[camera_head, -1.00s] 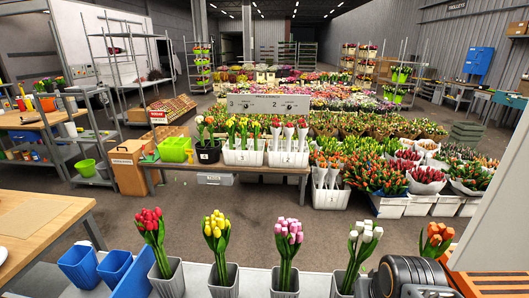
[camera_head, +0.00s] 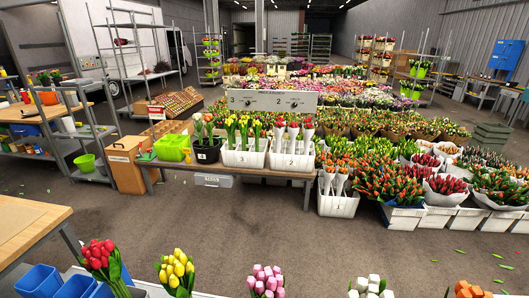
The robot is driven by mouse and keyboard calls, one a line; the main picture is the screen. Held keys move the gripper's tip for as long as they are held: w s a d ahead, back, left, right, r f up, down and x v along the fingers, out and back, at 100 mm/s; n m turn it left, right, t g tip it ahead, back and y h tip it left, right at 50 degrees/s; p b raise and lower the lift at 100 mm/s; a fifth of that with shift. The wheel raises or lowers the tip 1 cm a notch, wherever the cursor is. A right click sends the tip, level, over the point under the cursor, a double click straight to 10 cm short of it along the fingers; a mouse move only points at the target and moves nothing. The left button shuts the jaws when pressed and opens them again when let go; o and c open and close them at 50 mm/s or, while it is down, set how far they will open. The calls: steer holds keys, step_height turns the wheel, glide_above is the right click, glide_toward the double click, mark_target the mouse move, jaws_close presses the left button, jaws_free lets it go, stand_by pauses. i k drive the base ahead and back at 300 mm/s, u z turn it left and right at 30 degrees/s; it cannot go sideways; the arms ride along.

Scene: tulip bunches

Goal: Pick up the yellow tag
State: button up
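I cannot make out a yellow tag in the head view. A bunch of yellow tulips (camera_head: 177,272) stands at the bottom edge, in a row with red tulips (camera_head: 102,262), pink tulips (camera_head: 266,281), white tulips (camera_head: 370,287) and orange tulips (camera_head: 468,290). Their holders are mostly cut off by the lower edge. My gripper is not in view.
A low bench (camera_head: 270,172) ahead bears numbered white crates (camera_head: 243,159), a black pot (camera_head: 207,153) and a green bin (camera_head: 172,148). Flower crates (camera_head: 405,217) fill the right. A wooden table (camera_head: 30,232) and blue bins (camera_head: 38,280) are at left. Open floor (camera_head: 230,220) lies between.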

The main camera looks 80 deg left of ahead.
mark_target(187, 150)
steer(key=z, duration=0.45)
steer(key=i, duration=3.75)
steer(key=u, duration=3.4)
steer(key=i, duration=3.95)
steer(key=u, duration=1.7)
